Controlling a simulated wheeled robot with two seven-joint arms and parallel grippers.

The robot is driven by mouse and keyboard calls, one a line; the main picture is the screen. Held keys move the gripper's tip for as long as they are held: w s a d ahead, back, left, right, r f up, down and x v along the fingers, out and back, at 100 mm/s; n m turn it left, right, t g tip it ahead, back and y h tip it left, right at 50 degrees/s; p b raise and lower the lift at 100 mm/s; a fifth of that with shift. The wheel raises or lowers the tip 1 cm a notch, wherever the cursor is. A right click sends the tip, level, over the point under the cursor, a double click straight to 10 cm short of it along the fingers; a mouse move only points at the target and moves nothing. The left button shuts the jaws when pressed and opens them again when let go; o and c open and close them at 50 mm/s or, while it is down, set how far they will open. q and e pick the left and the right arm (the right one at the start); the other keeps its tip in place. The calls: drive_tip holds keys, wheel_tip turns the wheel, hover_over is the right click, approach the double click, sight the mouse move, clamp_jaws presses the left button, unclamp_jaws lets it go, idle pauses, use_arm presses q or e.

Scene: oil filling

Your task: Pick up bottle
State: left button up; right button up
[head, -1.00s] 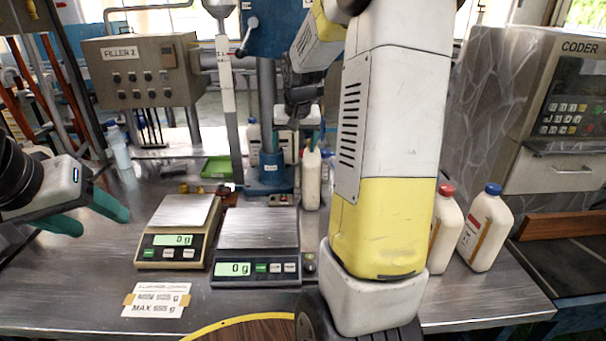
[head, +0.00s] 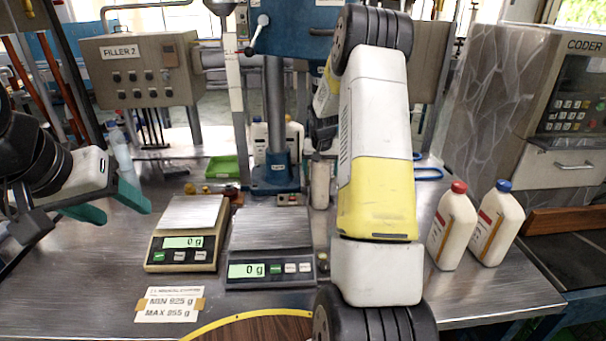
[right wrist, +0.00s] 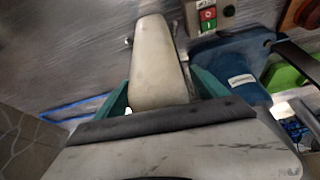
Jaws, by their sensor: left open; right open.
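A cream bottle (head: 320,184) stands on the metal table beside the blue filler column; my right arm partly covers it in the head view. In the right wrist view, a cream bottle (right wrist: 158,70) lies between the two teal fingers of my right gripper (right wrist: 160,92). The jaws are open around it, and I cannot tell whether they touch it. My right gripper is mostly hidden behind my arm in the head view. My left gripper (head: 117,205) is open and empty above the table's left side. Red-capped (head: 451,226) and blue-capped (head: 496,224) bottles stand at the right.
Two scales (head: 187,240) (head: 270,262) reading 0 g stand at the front. A green tray (head: 222,168) lies behind them. The blue filler stand (head: 275,180) is close to the bottle's left. The coder (head: 575,125) stands at the right.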

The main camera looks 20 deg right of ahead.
drive_tip(key=shift+f, duration=0.2)
clamp_jaws()
drive_tip(key=shift+w+r, duration=0.1)
drive_tip(key=shift+r, duration=0.05)
idle(0.3)
